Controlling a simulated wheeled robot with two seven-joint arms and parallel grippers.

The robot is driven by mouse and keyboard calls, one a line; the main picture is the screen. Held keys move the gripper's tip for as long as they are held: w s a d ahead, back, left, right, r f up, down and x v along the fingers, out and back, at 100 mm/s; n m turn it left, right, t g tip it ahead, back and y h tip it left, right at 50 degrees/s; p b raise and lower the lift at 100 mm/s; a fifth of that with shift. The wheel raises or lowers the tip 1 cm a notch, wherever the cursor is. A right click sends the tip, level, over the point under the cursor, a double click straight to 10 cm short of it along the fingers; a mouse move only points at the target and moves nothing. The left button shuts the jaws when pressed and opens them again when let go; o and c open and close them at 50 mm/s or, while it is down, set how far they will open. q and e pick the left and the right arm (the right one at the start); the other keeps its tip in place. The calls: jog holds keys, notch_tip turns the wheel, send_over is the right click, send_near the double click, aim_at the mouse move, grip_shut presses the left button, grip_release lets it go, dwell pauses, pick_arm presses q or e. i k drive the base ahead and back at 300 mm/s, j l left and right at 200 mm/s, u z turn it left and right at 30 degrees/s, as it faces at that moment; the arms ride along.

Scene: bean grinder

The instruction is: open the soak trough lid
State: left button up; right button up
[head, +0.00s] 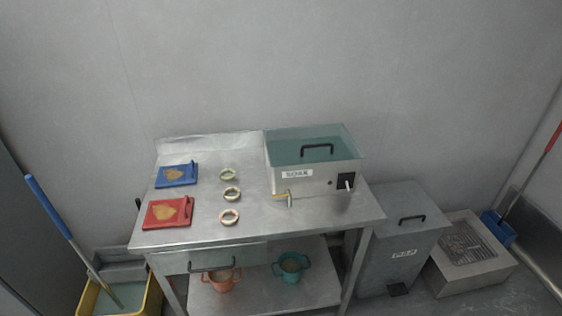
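The soak trough (300,181) is a grey metal box labelled SOAK, standing at the back right of the steel table. Its lid (285,148) is a greenish see-through panel with a black bar handle (317,149) on top. The lid lies over the trough and looks closed. A dark switch panel with a light lever (347,182) is on the trough's front right, and a small tap-like fitting (289,198) is at its front. Neither of my grippers shows in the head view.
On the table (270,222) are a blue board (177,175), a red board (167,212) and three rings (231,195). Two mugs (291,267) stand on the lower shelf. A grey lidded bin (400,245) is to the right, a yellow mop bucket (153,295) to the left.

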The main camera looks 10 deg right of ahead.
aim_at(317, 145)
jog(key=i+l, duration=0.1)
jog(key=l, duration=0.35)
jog(key=i+l, duration=0.1)
jog(key=l, duration=0.35)
jog(key=i+l, duration=0.15)
jog(key=l, duration=0.3)
jog(key=i+l, duration=0.1)
jog(key=l, duration=0.35)
